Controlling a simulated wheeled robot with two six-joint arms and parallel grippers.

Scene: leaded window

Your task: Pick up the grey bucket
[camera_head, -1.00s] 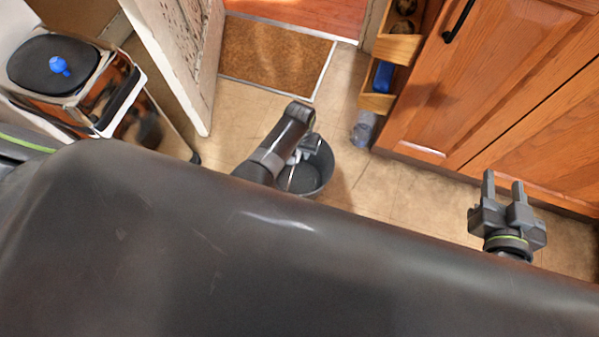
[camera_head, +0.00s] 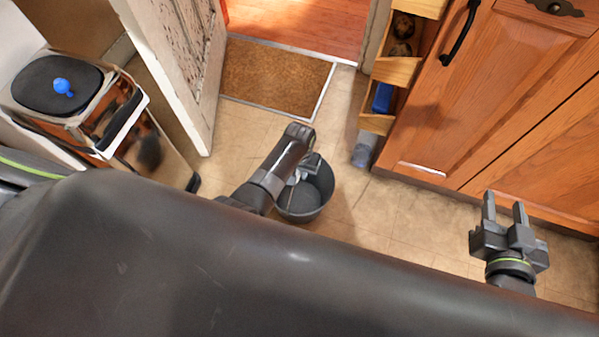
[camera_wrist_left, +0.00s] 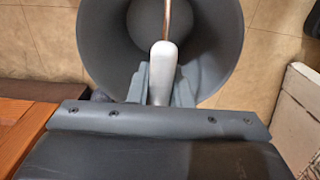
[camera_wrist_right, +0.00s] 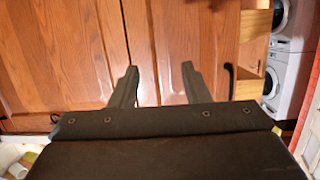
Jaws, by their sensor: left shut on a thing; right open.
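The grey bucket (camera_head: 318,190) appears upright on or just above the tiled floor in the head view; I cannot tell which. Its open inside fills the upper part of the left wrist view (camera_wrist_left: 225,40). My left gripper (camera_head: 303,170) is over its rim, its arm hiding part of the bucket's left side. In the left wrist view its fingers (camera_wrist_left: 160,88) are shut on the pale grip (camera_wrist_left: 163,62) of the bucket's wire handle. My right gripper (camera_head: 505,207) is open and empty, in front of the wooden cupboards; its two fingers (camera_wrist_right: 160,82) are apart.
Wooden cupboards (camera_head: 470,110) and open drawers (camera_head: 395,72) stand right. A clear grey object (camera_head: 363,150) is on the floor beside the drawers. A white door (camera_head: 180,60), brown doormat (camera_head: 275,78) and bin with a black lid (camera_head: 55,88) are left and behind. Floor right of the bucket is clear.

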